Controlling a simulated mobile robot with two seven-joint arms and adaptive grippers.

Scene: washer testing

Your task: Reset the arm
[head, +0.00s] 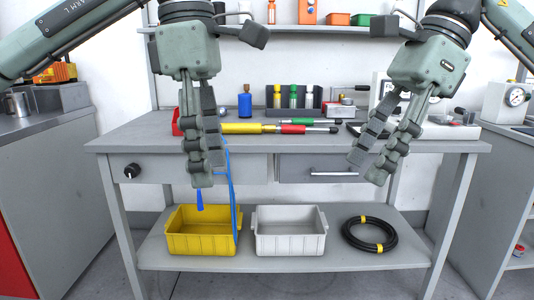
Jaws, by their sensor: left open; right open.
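My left gripper (203,160) hangs pointing down in front of the left part of the grey workbench (370,158). Its jaws are open, seen nearly edge-on, and I see nothing held between them. My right gripper (370,165) hangs in front of the right part of the bench, tilted down to the left. Its fingers are open and empty. Both grippers are clear of the bench top from this angle, though depth is hard to judge. A blue cord (230,185) hangs behind my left gripper.
Yellow and red-handled tools (250,128), a blue bottle (245,102) and a dark rack (285,113) stand on the bench. Below are a yellow bin (190,243), a white bin (290,243) and a black hose coil (370,247). Cabinets flank both sides. A shelf (345,29) hangs above.

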